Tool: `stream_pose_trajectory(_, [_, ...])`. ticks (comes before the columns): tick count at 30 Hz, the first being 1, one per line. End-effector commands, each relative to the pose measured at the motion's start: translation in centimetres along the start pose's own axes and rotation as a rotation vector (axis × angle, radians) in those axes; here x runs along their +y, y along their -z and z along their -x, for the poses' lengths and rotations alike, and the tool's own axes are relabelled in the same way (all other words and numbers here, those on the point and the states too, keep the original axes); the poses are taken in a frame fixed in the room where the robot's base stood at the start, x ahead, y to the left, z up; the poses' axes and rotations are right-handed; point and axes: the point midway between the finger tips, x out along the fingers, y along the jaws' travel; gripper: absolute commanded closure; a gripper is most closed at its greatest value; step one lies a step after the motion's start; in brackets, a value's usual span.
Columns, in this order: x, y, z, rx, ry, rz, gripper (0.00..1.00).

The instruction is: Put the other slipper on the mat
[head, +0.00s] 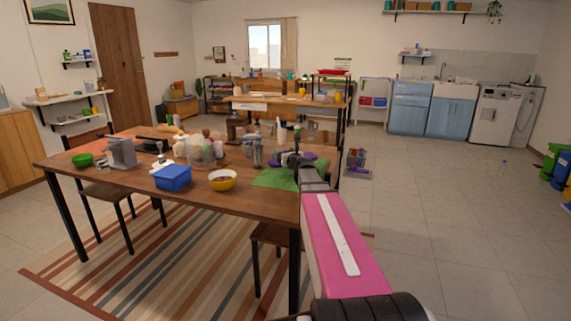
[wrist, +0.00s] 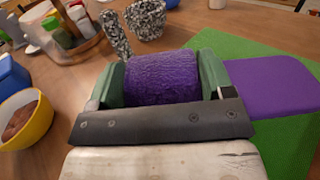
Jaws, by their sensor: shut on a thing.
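My gripper (wrist: 162,64) is shut on a purple slipper (wrist: 160,82) with a wrinkled surface, held between its two green fingers in the wrist view. Another purple slipper (wrist: 268,86) lies flat on the green mat (wrist: 296,140), to the right of my gripper. In the head view, the mat (head: 270,180) lies at the right end of the wooden table, and my gripper (head: 291,160) is over that end. My arm hides part of the mat there. I cannot tell whether the held slipper touches the mat or table.
A yellow bowl (head: 222,180) with brown contents and a blue bin (head: 173,178) stand left of the mat. Speckled containers (wrist: 145,18) stand just beyond the held slipper. Jars and a grey appliance (head: 121,153) fill the table's left part.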

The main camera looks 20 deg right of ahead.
Motion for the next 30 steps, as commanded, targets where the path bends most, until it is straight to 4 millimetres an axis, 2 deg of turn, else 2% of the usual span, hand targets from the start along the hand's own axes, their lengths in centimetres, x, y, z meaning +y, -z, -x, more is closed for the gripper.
stream_pose_trajectory(1, [-0.6,0.4,-0.8,0.000,0.000,-0.001,0.56])
stream_pose_trajectory(4, [-1.0,0.8,-1.2,-0.001,0.000,-0.001,0.56])
stream_pose_trajectory(8, [-1.1,1.4,-1.3,0.000,0.000,-0.001,0.56])
stream_pose_trajectory(17, [-1.1,4.8,-1.3,0.001,0.000,-0.001,0.56])
stream_pose_trajectory(29, [-1.1,5.2,-1.3,-0.001,0.000,-0.001,0.56])
stream_pose_trajectory(30, [-1.1,5.2,-1.3,-0.001,0.000,-0.001,0.23])
